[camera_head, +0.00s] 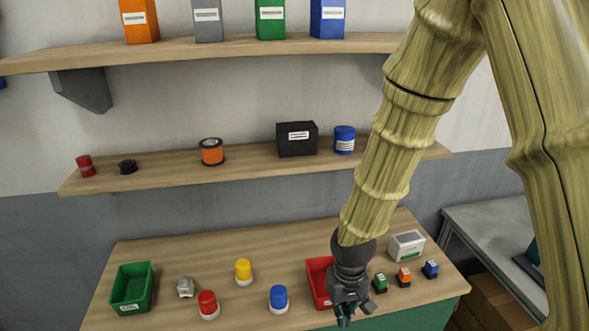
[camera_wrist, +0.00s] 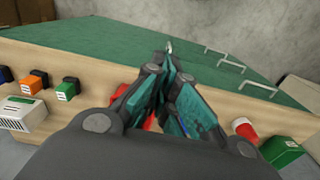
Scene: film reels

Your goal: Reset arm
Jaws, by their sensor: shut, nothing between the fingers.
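My gripper (camera_head: 345,318) hangs at the end of my arm over the front edge of the workbench, in front of the red bin (camera_head: 317,278), and hides part of that bin. In the wrist view my gripper (camera_wrist: 169,48) points toward the green bench front (camera_wrist: 110,38), with its fingers closed together and nothing between them. My arm, textured like bamboo, comes down from the upper right in the head view.
The bench top (camera_head: 150,262) holds a green bin (camera_head: 131,287), red (camera_head: 207,304), yellow (camera_head: 243,271) and blue (camera_head: 278,298) capped items, a grey item (camera_head: 185,287), small coloured blocks (camera_head: 404,277) and a white box (camera_head: 406,245). Shelves (camera_head: 250,162) with boxes and cans hang behind.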

